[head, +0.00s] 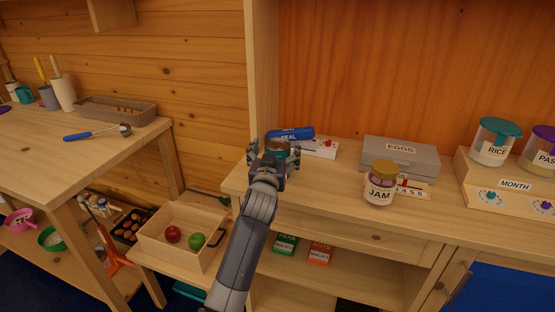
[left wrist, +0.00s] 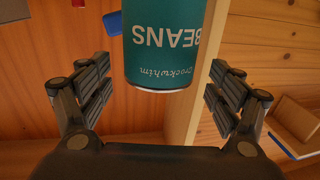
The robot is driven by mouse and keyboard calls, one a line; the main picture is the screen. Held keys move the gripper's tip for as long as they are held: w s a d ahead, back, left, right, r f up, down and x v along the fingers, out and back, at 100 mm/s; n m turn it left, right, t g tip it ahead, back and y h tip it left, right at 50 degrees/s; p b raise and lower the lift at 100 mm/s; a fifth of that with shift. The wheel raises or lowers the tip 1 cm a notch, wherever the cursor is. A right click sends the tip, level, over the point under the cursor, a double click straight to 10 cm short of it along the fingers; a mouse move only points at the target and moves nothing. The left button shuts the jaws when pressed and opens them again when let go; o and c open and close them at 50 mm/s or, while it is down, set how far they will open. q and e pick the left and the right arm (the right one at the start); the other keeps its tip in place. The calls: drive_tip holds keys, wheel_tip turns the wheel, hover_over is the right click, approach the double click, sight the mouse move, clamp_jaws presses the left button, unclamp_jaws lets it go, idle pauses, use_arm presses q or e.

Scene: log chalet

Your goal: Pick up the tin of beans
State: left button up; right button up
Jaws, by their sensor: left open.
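The tin of beans (head: 277,148) stands on the wooden counter near its left end, partly hidden by my left gripper in the head view. In the left wrist view the teal tin (left wrist: 165,45), labelled BEANS, appears upside down between the fingers. My left gripper (head: 273,160) is open, with one finger on each side of the tin. In the left wrist view gaps show between both fingers of the gripper (left wrist: 158,95) and the tin. My right gripper is not in view.
Close behind the tin lie a blue SEAL item (head: 291,133) and a white box (head: 320,148). To the right stand a grey EGGS box (head: 401,157) and a JAM jar (head: 380,188). A wooden post (head: 262,70) rises just behind the gripper. Bare counter (head: 325,178) lies before the jar.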

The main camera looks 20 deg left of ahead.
use_arm(q)
drive_tip(key=shift+w+a, duration=0.1)
drive_tip(key=shift+w, duration=1.25)
drive_tip(key=shift+a, duration=0.1)
drive_tip(key=c, duration=1.9)
drive_tip(key=shift+w, duration=0.1)
drive_tip(key=shift+c, duration=0.5)
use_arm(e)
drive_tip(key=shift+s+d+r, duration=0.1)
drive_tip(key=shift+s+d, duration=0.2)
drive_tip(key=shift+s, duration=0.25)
